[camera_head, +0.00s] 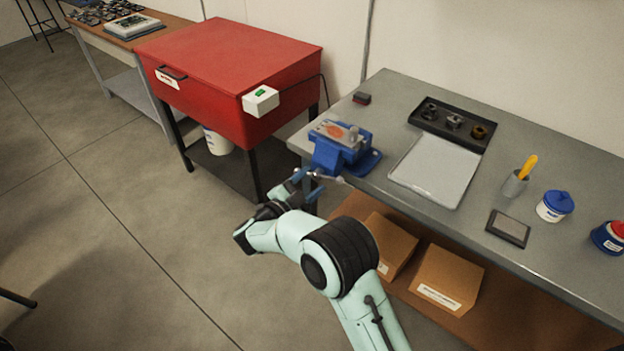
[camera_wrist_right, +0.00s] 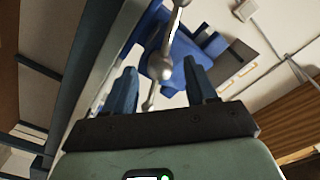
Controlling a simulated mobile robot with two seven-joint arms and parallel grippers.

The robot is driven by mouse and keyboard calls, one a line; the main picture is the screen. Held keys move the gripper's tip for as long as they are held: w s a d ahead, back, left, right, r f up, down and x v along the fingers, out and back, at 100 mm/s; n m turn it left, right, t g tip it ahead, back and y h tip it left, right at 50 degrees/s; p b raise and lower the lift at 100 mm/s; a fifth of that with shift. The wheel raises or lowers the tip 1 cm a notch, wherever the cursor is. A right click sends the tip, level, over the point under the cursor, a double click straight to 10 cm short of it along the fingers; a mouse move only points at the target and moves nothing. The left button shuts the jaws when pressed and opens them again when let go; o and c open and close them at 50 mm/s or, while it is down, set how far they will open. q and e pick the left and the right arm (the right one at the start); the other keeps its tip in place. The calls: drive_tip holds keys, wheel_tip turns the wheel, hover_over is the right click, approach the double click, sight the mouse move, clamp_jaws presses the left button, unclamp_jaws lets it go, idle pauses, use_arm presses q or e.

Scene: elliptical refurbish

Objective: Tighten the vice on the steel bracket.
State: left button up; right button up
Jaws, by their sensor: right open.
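The blue vice (camera_head: 345,152) is mounted at the left front corner of the grey workbench. A grey metal piece with an orange-brown patch, apparently the steel bracket (camera_head: 322,131), sits at its jaws; whether it is clamped firmly I cannot tell. The vice's silver handle bar (camera_head: 329,178) sticks out at the front. My right gripper (camera_head: 307,184) is open beside the handle. In the right wrist view, the handle's round hub (camera_wrist_right: 160,67) and bar show between and just beyond the open fingers (camera_wrist_right: 161,87), and the blue vice body (camera_wrist_right: 188,52) lies behind. My left gripper is not visible.
A red cabinet (camera_head: 230,65) with a white switch box (camera_head: 261,100) stands left of the workbench (camera_head: 460,225). A pale tray (camera_head: 435,170), a black parts holder (camera_head: 452,125) and a cup (camera_head: 515,184) are right of the vice. Cardboard boxes (camera_head: 445,278) sit below.

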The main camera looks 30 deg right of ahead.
drive_tip(key=shift+w+d, duration=0.25)
drive_tip(key=shift+d, duration=0.3)
clamp_jaws()
